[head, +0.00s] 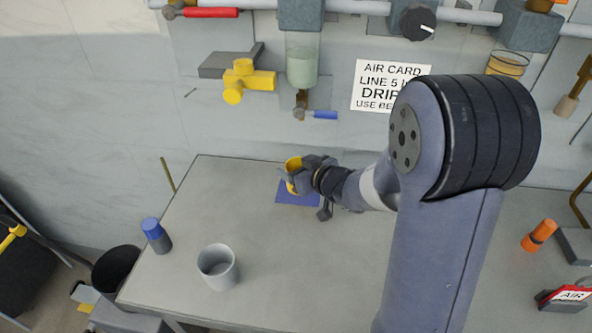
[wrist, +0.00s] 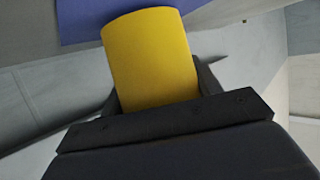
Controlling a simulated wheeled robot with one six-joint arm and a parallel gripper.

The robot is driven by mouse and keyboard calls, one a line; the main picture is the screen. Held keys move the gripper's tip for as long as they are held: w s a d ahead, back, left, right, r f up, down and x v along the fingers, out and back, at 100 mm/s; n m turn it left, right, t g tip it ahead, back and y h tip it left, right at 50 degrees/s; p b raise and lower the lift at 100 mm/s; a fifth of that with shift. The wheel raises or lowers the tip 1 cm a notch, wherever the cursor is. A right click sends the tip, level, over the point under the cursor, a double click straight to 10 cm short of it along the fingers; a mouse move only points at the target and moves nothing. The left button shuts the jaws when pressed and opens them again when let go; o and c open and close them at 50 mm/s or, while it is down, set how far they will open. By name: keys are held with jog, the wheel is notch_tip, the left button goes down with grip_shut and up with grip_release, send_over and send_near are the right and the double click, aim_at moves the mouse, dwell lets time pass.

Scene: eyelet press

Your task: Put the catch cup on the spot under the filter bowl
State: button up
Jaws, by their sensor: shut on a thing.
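A yellow cup (head: 292,166), which I take as the catch cup, is held in my gripper (head: 298,178). In the wrist view the yellow cup (wrist: 150,60) fills the space between the jaws. The blue square spot (head: 297,193) lies on the table, partly hidden by my gripper; it also shows in the wrist view (wrist: 80,18) behind the cup. The cup appears at the spot's far edge; I cannot tell whether it touches the table. The clear filter bowl (head: 302,66) hangs from the pipe above, with a blue-handled drain valve (head: 318,115) below it.
A yellow valve (head: 247,80) sticks out from the wall left of the bowl. The table's front middle is clear.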

jog(key=shift+w+f, duration=0.15)
jog(key=shift+w, duration=0.05)
jog(key=shift+f, duration=0.1)
jog(key=o, duration=1)
jog(key=shift+r, duration=0.25)
jog(key=p+v, duration=0.2)
jog(key=v, duration=1)
jog(key=shift+d+f, duration=0.1)
jog(key=shift+f, duration=0.1)
